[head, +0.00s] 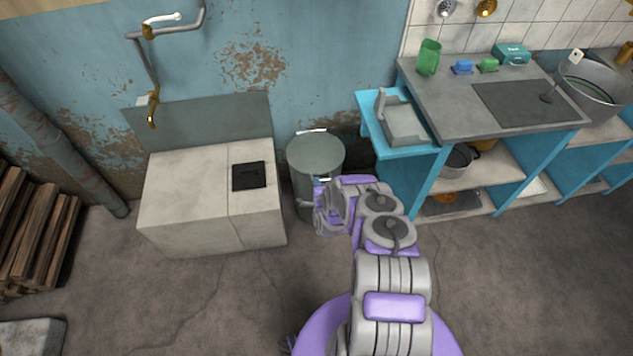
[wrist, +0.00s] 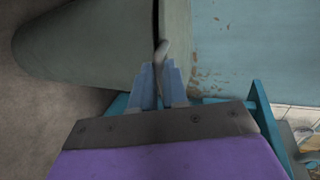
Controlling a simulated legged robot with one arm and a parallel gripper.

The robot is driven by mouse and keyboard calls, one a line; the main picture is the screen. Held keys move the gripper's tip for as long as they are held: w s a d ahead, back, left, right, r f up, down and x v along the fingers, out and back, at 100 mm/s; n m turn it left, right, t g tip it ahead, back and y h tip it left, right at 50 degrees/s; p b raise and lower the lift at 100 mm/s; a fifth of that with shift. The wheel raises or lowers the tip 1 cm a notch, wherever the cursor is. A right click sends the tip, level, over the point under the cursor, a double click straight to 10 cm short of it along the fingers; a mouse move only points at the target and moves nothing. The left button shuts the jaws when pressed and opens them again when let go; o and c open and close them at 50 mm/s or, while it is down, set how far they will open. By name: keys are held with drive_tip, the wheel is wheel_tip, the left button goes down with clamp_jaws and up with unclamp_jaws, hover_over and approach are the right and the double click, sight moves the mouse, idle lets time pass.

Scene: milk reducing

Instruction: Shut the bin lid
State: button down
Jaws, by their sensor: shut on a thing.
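The bin (head: 303,190) is a grey-green cylinder standing on the floor between the stone block and the blue-framed counter. Its round lid (head: 315,152) lies flat across the top in the head view. In the wrist view, the bin wall (wrist: 85,45) fills the upper left and the lid's edge (wrist: 176,22) is a strip beside it, with a thin dark line between. My gripper (wrist: 162,80) is at the bin's front, its fingers shut on the small grey lid handle (wrist: 161,52). In the head view my arm hides the bin's lower right.
A pale stone block (head: 190,195) with a dark square hatch stands left of the bin. The counter (head: 465,105) and its blue side shelf (head: 370,115) with a grey tray are to the right. Firewood (head: 30,225) is at far left.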

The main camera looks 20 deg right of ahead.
drive_tip(key=shift+w+a+f, duration=0.1)
drive_tip(key=shift+a, duration=0.3)
drive_tip(key=c, duration=1.2)
unclamp_jaws()
drive_tip(key=shift+o, duration=0.2)
drive_tip(key=shift+d, duration=0.25)
drive_tip(key=p+v, duration=0.5)
drive_tip(key=v, duration=1.2)
drive_tip(key=shift+s, duration=0.25)
